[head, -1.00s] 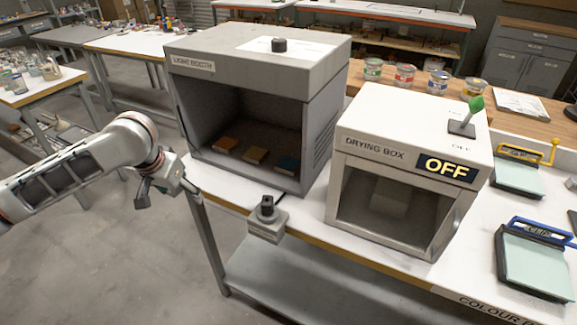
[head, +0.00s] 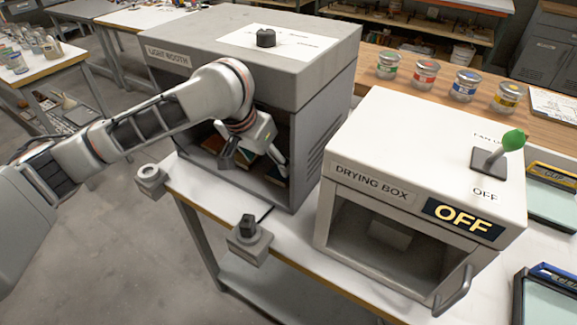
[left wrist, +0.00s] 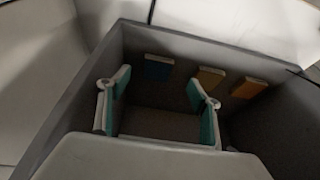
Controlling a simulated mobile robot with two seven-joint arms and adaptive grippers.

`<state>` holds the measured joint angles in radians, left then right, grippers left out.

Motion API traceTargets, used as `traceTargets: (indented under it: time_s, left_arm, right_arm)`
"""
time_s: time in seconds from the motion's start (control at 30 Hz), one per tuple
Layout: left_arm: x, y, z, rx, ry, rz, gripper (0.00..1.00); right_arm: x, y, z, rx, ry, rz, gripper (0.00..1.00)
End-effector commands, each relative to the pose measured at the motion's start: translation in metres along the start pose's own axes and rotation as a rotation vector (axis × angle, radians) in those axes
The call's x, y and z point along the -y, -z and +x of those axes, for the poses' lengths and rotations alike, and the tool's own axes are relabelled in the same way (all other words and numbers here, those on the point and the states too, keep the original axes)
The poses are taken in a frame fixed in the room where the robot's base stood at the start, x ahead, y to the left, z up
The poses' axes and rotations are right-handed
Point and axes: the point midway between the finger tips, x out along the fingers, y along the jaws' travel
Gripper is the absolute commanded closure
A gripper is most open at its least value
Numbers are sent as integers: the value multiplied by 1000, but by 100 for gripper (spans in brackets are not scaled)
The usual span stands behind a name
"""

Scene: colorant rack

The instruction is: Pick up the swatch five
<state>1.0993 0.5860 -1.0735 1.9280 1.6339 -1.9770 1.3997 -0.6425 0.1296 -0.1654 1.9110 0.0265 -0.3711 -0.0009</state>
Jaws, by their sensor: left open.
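The light booth (head: 330,90) is open at the front, with three swatches on its floor. In the left wrist view they are a blue swatch (left wrist: 158,67), a tan-yellow swatch (left wrist: 210,77) and an orange swatch (left wrist: 249,87). I cannot read which one is swatch five. My left gripper (head: 256,161) is at the booth opening, open and empty, and partly hides the swatches in the head view. In the left wrist view its teal-padded fingers (left wrist: 160,98) are spread, with the blue swatch beyond them. My right gripper is not in view.
The drying box (head: 420,150) stands right of the booth, its sign reading OFF, with a pale block (head: 390,234) inside. A small grey fixture (head: 249,242) sits at the table's front edge, another (head: 151,180) at its left corner. Several paint jars (head: 425,72) stand behind.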

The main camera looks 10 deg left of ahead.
Motion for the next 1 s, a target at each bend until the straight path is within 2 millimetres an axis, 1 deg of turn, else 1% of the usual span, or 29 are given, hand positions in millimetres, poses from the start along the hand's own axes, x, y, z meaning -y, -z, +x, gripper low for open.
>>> traceTargets:
  time_s: [0.1, 0.27, 0.37, 0.5, 0.6, 0.7, 0.9, 0.93, 0.97, 1.0]
  left_arm:
    - [-1, -1, 12, 3, -3, -2, 36]
    - [-2, -1, 28, 3, -2, 0, 36]
    - [-3, -2, 39, 4, -3, -2, 36]
    - [-4, -2, 60, 5, -2, -2, 36]
    - [-3, -2, 71, 3, -1, -2, 36]
    - [-3, -1, 76, 2, 0, -1, 36]
    - [-3, -1, 76, 1, 0, -1, 36]
    - [-3, -1, 76, 1, 0, -1, 39]
    - [-3, -1, 76, 1, 0, -1, 46]
    - [-3, -1, 76, 1, 0, -1, 57]
  right_arm:
    - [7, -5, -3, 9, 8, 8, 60]
    - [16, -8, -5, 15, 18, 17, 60]
    - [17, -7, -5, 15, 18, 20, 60]
    - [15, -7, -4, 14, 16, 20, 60]
    - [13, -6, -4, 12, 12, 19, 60]
    - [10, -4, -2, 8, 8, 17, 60]
    - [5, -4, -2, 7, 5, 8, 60]
    - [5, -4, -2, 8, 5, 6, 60]
    - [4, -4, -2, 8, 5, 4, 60]
    - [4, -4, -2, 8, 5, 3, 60]
